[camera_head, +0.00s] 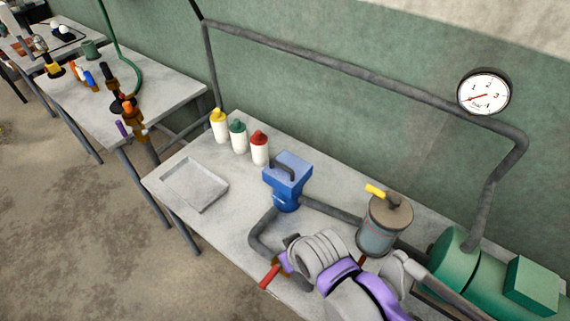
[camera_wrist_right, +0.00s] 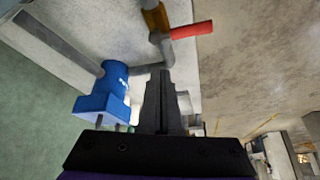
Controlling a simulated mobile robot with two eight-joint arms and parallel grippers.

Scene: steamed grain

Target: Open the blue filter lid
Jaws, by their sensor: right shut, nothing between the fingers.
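The blue filter (camera_head: 286,198) stands on the pipe line on the near table. Its square blue lid (camera_head: 293,163) sits flat on top and appears closed, with a dark curved handle (camera_head: 283,168). In the right wrist view the blue filter (camera_wrist_right: 114,78) is left of my right gripper (camera_wrist_right: 160,75), apart from it. The black fingers are shut together with nothing between them. In the head view my right arm comes in from the lower right, and its fingers are hidden. My left gripper is not in view.
A red valve handle (camera_head: 269,277) is on the pipe close to my right arm; it also shows in the wrist view (camera_wrist_right: 191,31). A glass-sided vessel (camera_head: 377,238) and green machine (camera_head: 482,278) stand right.

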